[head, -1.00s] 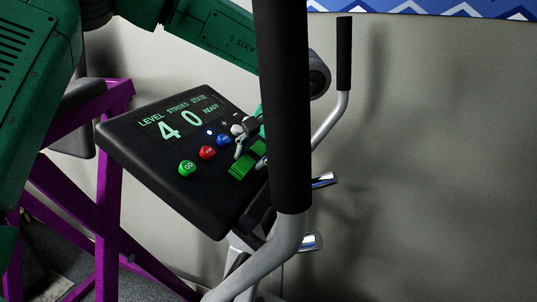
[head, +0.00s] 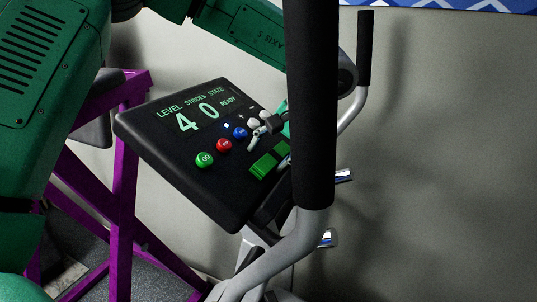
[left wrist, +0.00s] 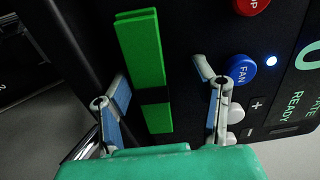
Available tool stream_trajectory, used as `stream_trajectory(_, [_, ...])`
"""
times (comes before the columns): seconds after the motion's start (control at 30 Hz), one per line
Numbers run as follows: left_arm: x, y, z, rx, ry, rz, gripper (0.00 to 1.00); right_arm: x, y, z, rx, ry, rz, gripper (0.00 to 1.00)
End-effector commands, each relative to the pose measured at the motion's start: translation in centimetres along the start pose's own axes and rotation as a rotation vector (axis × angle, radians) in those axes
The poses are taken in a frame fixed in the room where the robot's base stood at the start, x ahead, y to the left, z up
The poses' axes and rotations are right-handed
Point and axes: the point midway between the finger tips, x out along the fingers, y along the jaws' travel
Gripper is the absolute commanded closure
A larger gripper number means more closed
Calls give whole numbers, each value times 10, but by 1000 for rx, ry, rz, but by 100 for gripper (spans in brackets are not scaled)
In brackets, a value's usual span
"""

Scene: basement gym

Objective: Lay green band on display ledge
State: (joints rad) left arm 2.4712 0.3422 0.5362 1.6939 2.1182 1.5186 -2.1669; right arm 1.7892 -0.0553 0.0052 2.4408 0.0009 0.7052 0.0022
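The green band (head: 263,166) lies on the black console, right of the coloured buttons. In the left wrist view the green band (left wrist: 141,52) is a long strip crossed by a black section. My left gripper (head: 270,150) is at the console's right side in the head view, partly hidden by a black handlebar. In the left wrist view my left gripper (left wrist: 162,100) is open, with one finger on each side of the band and gaps between. I cannot tell which part of the console (head: 180,178) is the display ledge. My right gripper is not in view.
A thick black handlebar (head: 311,110) stands in front of the console's right edge. Another handle (head: 365,50) rises behind it. Buttons, including blue FAN (left wrist: 243,69), sit close to one finger. A purple frame (head: 124,190) stands at left. The wall at right is clear.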

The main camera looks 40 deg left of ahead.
Motion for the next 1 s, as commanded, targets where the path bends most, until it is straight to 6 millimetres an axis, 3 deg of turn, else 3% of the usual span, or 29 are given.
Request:
stream_trajectory(0.57, [-3, 0, -1, 2, 2, 4, 48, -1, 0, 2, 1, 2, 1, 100])
stream_trajectory(0.77, [-33, 0, -1, 0, 6, 4, 48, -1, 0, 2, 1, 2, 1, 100])
stream_trajectory(1.0, [-86, 2, 0, 0, 7, 3, 48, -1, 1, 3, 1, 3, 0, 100])
